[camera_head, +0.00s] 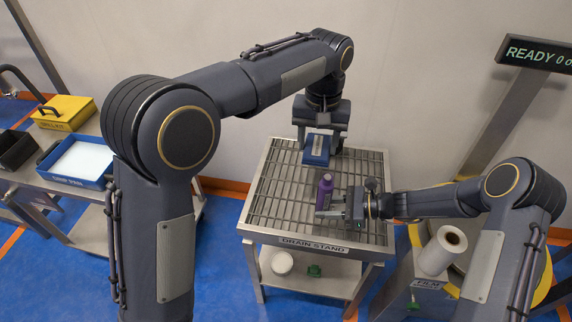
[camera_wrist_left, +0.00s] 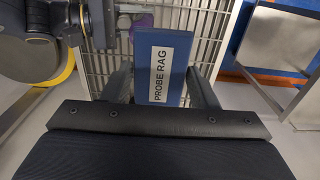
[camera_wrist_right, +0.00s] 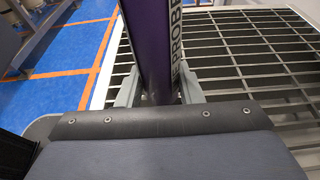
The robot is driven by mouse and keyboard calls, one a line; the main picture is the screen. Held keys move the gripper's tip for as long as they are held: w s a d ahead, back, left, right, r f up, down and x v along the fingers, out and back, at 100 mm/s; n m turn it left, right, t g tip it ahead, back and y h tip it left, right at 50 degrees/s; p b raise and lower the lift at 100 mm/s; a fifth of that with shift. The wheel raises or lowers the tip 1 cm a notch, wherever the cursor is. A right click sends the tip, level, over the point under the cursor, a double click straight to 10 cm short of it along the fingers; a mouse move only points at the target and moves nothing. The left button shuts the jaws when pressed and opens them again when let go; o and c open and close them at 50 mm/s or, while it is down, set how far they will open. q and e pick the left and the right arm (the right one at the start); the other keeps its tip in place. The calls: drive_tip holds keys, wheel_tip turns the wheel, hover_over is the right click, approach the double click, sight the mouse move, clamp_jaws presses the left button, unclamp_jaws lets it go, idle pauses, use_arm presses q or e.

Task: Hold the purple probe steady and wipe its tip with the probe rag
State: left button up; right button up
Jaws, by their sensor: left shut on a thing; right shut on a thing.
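The purple probe (camera_head: 325,190) stands upright over the grated drain stand, its dark lettered side showing in the right wrist view (camera_wrist_right: 148,45). My right gripper (camera_head: 334,206) is shut on it from the right. The probe rag (camera_head: 316,150) is a blue block with a white label, read clearly in the left wrist view (camera_wrist_left: 165,62). My left gripper (camera_head: 322,128) is shut on the rag and holds it behind and above the probe. In the head view a gap shows between rag and probe tip. Whether the probe's foot touches the grate is hidden.
The drain stand's (camera_head: 262,215) grate is otherwise clear. A white round item (camera_head: 282,263) and a green item (camera_head: 314,271) sit on its lower shelf. A blue tray (camera_head: 82,162) and yellow kit box (camera_head: 64,113) stand at left. A film roll (camera_head: 442,250) stands right.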

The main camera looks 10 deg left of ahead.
use_arm(q)
drive_tip(key=d+r, duration=0.1)
drive_tip(key=s+d+r, duration=0.1)
drive_tip(key=r, duration=0.1)
drive_tip(key=shift+d, duration=0.1)
hover_over(329, 177)
drive_tip(key=a, duration=0.2)
drive_tip(key=shift+d+f, duration=0.15)
drive_tip(key=shift+f, duration=1.7)
drive_tip(key=shift+d+f, duration=0.1)
drive_tip(key=shift+f, duration=1.75)
use_arm(e)
drive_tip(key=shift+o, duration=1.2)
clamp_jaws()
use_arm(q)
drive_tip(key=shift+f, duration=1.2)
drive_tip(key=shift+d, duration=0.2)
drive_tip(key=shift+d, duration=0.65)
